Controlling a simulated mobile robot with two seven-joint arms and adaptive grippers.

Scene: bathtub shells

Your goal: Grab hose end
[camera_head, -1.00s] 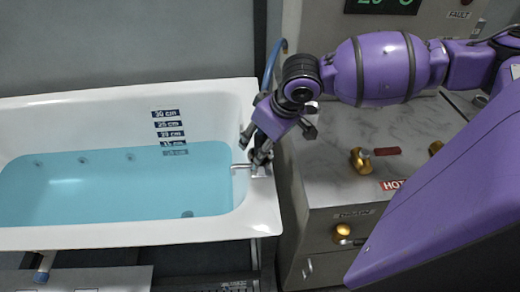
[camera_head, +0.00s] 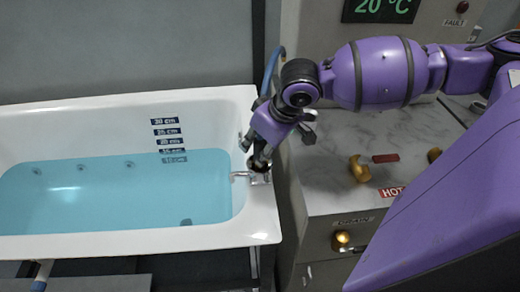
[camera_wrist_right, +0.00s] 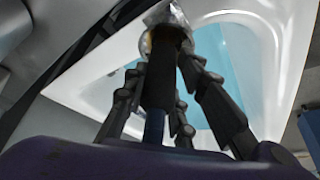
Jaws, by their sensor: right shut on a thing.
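My right gripper (camera_head: 255,155) is at the right end of the tub, just above the metal fitting (camera_head: 260,178) on the rim. In the right wrist view the gripper (camera_wrist_right: 170,75) is shut on the hose end, a dark cylinder (camera_wrist_right: 158,80) lying between its fingers. The far tip of the hose end meets or overlaps the metal fitting in that view; I cannot tell whether they are joined. A blue hose (camera_head: 271,72) shows behind my right wrist in the head view. My left gripper is not in view.
The white bathtub (camera_head: 130,240) holds blue water (camera_head: 110,200). To its right stands a marble-topped counter (camera_head: 325,175) with brass knobs (camera_head: 359,168) and a HOT label (camera_head: 391,192). A display panel (camera_head: 380,9) is at the back.

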